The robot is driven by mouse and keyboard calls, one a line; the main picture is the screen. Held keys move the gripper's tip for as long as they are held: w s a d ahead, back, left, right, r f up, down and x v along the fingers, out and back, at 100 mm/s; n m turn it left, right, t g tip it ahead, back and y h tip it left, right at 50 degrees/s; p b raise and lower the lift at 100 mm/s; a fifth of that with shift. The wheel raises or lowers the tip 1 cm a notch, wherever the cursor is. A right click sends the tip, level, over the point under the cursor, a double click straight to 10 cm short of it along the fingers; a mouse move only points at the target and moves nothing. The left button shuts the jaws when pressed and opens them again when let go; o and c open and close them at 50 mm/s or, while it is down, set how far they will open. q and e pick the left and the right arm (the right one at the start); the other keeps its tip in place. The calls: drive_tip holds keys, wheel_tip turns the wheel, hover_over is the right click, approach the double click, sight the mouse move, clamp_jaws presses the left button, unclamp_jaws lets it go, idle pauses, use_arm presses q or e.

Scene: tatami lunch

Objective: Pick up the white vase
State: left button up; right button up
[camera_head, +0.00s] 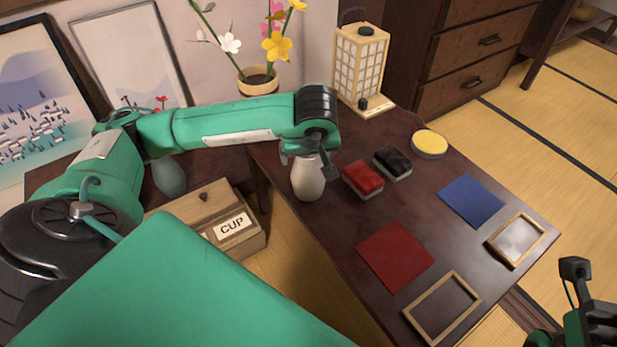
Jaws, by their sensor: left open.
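The white vase (308,181) stands upright on the dark table, near its left edge. My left gripper (309,158) is open, pointing down right at the top of the vase. The vase's neck and mouth are hidden behind the gripper, so I cannot tell whether the fingers touch it. My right gripper (577,278) shows only in part at the lower right corner, away from the vase; its jaws are not clear.
Red (362,179) and black (392,161) blocks sit just right of the vase. A lantern (360,65) and flower pot (258,81) stand behind. A grey-green vase (169,177) and CUP box (205,205) are left. Red and blue squares and small frames lie nearer.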

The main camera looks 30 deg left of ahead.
use_arm(q)
drive_tip(key=c, duration=1.8)
drive_tip(key=shift+r, duration=0.1)
